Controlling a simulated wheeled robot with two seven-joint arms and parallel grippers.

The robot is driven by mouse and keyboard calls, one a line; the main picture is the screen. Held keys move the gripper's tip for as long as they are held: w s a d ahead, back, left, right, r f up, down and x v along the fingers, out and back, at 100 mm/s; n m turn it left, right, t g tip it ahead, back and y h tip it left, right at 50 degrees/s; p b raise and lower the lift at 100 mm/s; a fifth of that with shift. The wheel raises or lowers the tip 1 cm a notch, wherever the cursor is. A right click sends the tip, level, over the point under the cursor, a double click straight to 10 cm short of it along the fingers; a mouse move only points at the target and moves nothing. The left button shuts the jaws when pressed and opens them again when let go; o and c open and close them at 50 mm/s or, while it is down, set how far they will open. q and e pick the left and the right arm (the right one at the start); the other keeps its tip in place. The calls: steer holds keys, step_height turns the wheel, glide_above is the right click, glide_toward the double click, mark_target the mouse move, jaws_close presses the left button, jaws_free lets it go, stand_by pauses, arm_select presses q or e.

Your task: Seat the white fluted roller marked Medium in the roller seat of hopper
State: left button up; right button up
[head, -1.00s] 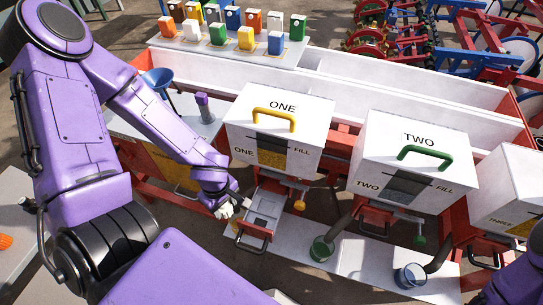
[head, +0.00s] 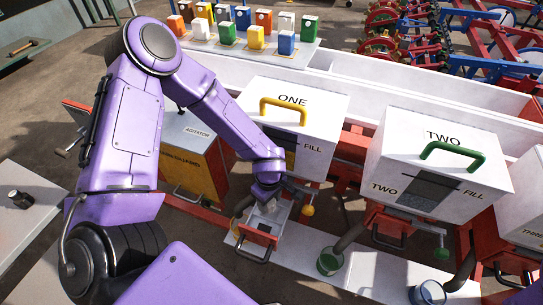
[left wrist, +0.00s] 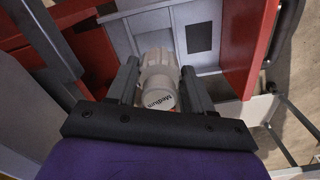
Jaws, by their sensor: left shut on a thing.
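The white fluted roller (left wrist: 158,75) is in the left wrist view, its end face lettered Medium. My left gripper (left wrist: 158,90) is shut on it, one finger on each side. In the head view my left gripper (head: 266,198) is over the grey pulled-out tray under hopper ONE (head: 293,100), and the roller is too small and covered to make out. The wrist view shows grey metal walls (left wrist: 165,25) of that unit just beyond the roller, with a dark square opening. Whether the roller touches them I cannot tell. My right gripper is out of view.
Hopper TWO (head: 440,150) stands to the right. A green cup (head: 330,262) and a blue cup (head: 428,292) stand on the white shelf (head: 380,272). Red frame parts (left wrist: 250,45) flank the tray closely.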

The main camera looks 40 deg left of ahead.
mark_target(271, 206)
arm_select(q)
steer(key=f, duration=0.3)
steer(key=shift+w+d+f+b, duration=0.15)
steer(key=shift+w+f+b, duration=0.1)
steer(key=shift+f+b, duration=0.1)
steer(key=shift+c, duration=0.4)
steer(key=shift+f, duration=0.1)
jaws_close()
steer(key=shift+s+d, duration=0.1)
steer(key=o, duration=0.9)
jaws_free()
steer(key=o, duration=0.4)
steer(key=shift+f, duration=0.1)
steer(key=shift+r+p, duration=0.5)
steer(key=shift+r, duration=0.1)
step_height(271, 206, up, 11)
steer(key=p, duration=1.2)
steer(key=shift+r, duration=0.15)
